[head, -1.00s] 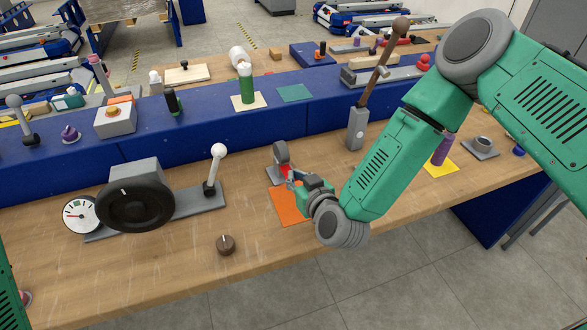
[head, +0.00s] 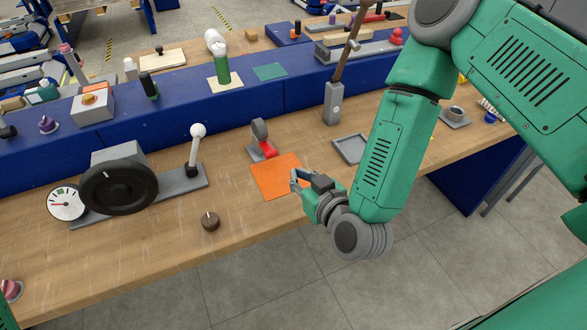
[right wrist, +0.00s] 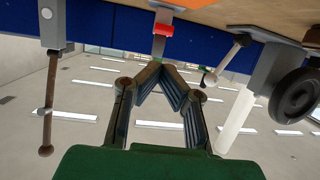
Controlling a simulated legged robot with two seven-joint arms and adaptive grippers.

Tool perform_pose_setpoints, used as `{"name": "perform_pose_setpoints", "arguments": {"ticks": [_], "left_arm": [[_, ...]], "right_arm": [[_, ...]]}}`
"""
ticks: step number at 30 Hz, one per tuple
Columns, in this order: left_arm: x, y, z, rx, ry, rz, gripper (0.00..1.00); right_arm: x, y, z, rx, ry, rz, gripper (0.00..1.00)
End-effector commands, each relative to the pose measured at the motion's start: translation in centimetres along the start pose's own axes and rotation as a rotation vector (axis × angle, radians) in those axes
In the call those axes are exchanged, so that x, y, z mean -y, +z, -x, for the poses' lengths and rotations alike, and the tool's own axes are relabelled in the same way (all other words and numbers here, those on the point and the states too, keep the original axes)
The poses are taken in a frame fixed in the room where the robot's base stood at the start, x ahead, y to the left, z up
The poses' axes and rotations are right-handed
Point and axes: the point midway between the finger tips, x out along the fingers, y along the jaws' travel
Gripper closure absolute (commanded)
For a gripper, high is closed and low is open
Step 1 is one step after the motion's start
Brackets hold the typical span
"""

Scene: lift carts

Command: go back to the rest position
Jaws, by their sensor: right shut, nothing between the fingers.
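My right gripper (head: 296,180) is at the right edge of the orange mat (head: 270,182) in the head view, above the wooden bench. In the right wrist view its fingers (right wrist: 164,72) meet at the tips with nothing between them. A grey device with a red part (head: 266,150) stands just behind the mat, apart from the gripper. It also shows beyond the fingertips in the right wrist view (right wrist: 163,30). My left gripper is out of view.
On the bench (head: 150,270) stand a black handwheel (head: 118,187), a white-knobbed lever (head: 197,140), a brown knob (head: 210,222) and a tall brown-handled lever (head: 340,80). A blue raised ledge (head: 255,105) runs along the back.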

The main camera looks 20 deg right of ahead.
Motion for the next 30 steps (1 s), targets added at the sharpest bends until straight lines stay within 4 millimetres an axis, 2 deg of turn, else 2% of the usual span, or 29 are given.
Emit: {"name": "perform_pose_setpoints", "arguments": {"ticks": [13, 16, 17, 20, 23, 24, 27, 30], "left_arm": [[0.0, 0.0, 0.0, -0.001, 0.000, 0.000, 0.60], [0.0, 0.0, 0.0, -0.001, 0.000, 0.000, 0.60], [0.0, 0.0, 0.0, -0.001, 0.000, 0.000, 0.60], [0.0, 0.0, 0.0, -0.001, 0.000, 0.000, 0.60], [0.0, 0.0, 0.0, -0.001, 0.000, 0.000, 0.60], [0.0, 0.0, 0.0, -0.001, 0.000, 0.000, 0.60], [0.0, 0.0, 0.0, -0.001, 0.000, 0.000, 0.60], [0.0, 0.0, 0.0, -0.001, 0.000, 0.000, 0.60]], "right_arm": [[0.0, 0.0, 0.0, 0.002, -0.001, 0.000, 1.00], [0.2, 1.3, 0.4, 0.050, -0.020, -0.003, 1.00], [0.2, 2.1, 0.7, 0.082, -0.032, -0.004, 1.00], [0.4, 6.4, 2.6, 0.254, -0.082, -0.016, 1.00], [-0.2, 11.9, 6.2, 0.499, -0.114, -0.038, 1.00], [-0.8, 13.9, 8.0, 0.597, -0.114, -0.049, 1.00], [-2.4, 17.6, 12.2, 0.816, -0.087, -0.074, 1.00], [-4.2, 20.1, 16.4, 1.003, -0.038, -0.095, 1.00]]}}
